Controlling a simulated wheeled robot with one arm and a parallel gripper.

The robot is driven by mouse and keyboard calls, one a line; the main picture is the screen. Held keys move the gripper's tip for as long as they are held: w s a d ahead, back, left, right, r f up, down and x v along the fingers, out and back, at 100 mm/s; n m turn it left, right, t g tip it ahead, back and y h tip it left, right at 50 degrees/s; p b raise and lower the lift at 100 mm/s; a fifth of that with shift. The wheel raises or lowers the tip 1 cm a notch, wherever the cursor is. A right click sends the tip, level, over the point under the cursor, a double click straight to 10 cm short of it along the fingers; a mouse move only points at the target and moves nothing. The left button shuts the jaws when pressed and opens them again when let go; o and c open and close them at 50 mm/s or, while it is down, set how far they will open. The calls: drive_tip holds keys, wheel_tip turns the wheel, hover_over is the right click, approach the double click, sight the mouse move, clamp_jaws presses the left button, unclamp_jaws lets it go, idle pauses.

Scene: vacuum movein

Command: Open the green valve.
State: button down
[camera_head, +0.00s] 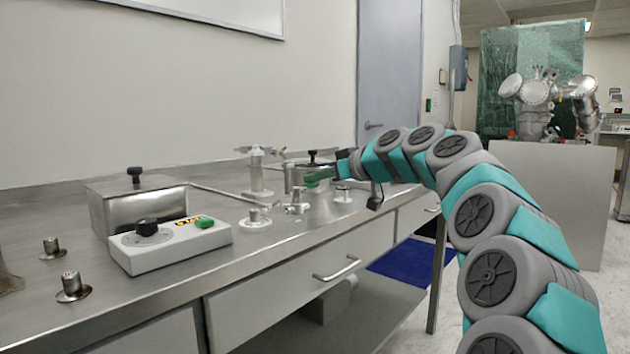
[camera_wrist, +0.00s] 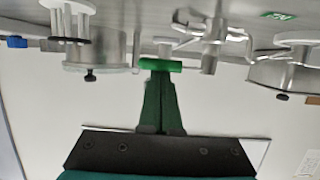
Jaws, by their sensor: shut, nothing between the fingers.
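The green valve handle (camera_wrist: 160,65) is a bright green bar lying crosswise at my fingertips in the wrist view. In the head view a green piece (camera_head: 318,173) shows at the end of my arm, above the steel bench, where handle and fingers are hard to tell apart. My gripper (camera_wrist: 160,78) has its dark green fingers together, with nothing between them. The tips meet the middle of the handle's near side; I cannot tell whether they touch it. The valve's body is mostly hidden behind the handle and my fingers.
Steel fittings (camera_head: 257,172) stand around the valve on the bench (camera_head: 330,230). A white control box (camera_head: 170,245) with a black knob and green switch is at left, before a lidded steel box (camera_head: 138,205). The wall is close behind.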

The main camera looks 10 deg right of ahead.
drive_tip(key=shift+w+a, duration=0.1)
drive_tip(key=shift+w+a, duration=0.45)
drive_tip(key=shift+w, duration=0.05)
drive_tip(key=shift+a, duration=0.1)
